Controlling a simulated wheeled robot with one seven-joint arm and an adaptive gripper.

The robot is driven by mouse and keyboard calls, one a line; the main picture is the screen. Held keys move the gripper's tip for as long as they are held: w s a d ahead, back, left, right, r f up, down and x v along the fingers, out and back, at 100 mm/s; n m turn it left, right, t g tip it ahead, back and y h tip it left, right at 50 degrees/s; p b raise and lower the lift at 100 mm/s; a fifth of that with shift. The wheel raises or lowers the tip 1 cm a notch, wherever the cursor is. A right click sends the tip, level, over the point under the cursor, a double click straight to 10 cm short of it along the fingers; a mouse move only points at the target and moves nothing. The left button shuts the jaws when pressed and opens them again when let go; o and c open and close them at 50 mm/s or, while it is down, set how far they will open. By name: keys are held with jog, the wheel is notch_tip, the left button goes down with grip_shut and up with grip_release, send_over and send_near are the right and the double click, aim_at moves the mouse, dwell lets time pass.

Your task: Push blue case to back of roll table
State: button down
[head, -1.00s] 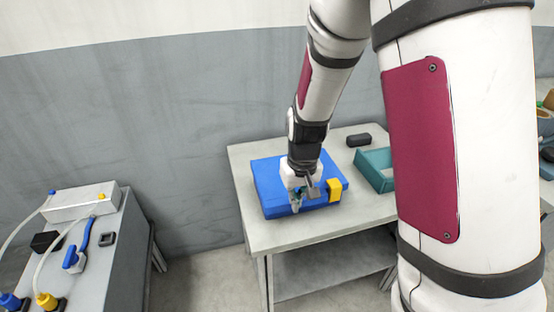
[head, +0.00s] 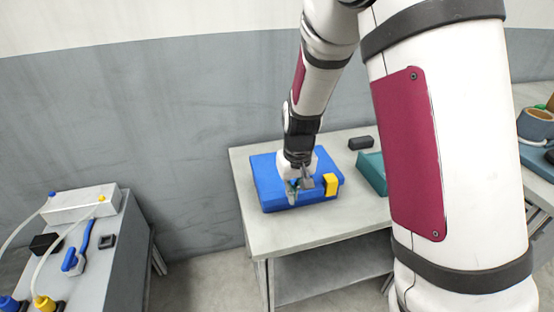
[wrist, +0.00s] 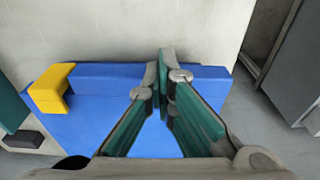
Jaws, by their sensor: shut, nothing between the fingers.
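The blue case (head: 265,181) lies flat on the roll table (head: 278,233), toward its left side, with bare tabletop in front of it. A yellow latch or handle (head: 331,185) sits on its front right; it also shows at the left in the wrist view (wrist: 50,88). My gripper (head: 300,194) is over the front part of the case, pointing down. In the wrist view the fingers (wrist: 163,80) meet at their tips and hold nothing, with the blue case (wrist: 100,85) below and around them. I cannot tell whether the fingertips touch the case.
A teal open box (head: 371,172) and a small black block (head: 361,143) are on the table right of the case. A grey bench (head: 110,260) with a white unit and hoses stands at left. The grey wall (head: 180,130) is behind the table.

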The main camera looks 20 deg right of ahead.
jog(key=shift+w+f+b, duration=0.15)
jog(key=shift+w+b, duration=0.55)
jog(key=shift+w, duration=2.1)
jog(key=shift+w+f+b, duration=0.1)
jog(key=shift+w+b, duration=0.55)
jog(key=shift+w, duration=2.1)
jog(key=shift+s+r+p, duration=0.15)
jog(key=shift+s+p, duration=0.5)
jog(key=shift+s, duration=0.85)
jog(key=shift+r+p, duration=1.75)
jog(key=shift+r, duration=1.3)
